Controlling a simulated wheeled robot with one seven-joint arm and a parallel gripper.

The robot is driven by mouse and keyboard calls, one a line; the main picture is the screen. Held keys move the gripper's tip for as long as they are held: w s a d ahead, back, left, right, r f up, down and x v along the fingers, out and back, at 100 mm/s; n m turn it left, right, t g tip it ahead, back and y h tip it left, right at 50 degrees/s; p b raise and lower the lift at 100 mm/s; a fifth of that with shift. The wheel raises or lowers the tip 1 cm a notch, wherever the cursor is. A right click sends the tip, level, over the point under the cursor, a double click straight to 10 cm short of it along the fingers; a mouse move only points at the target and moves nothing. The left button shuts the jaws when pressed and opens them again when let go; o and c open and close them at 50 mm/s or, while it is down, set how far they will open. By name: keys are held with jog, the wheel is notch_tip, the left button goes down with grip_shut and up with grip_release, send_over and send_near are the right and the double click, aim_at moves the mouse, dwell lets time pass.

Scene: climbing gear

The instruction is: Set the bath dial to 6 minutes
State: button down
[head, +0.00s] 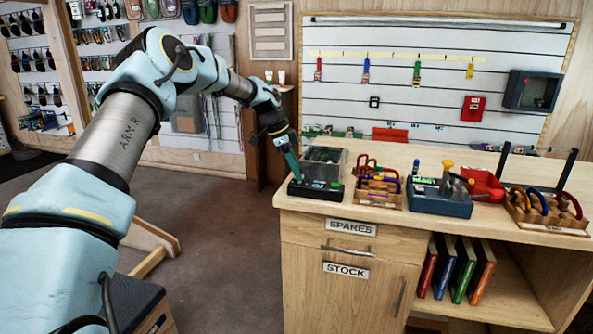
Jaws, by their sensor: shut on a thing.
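The bath (325,157) looks like a grey, see-through-sided tank at the left end of the wooden counter. The dial's setting cannot be read from here.
A slatted wall (430,110) with hung gear rises behind. Open floor (225,235) lies left of the counter.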

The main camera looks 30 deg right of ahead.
jog(key=c, duration=0.8)
grip_release()
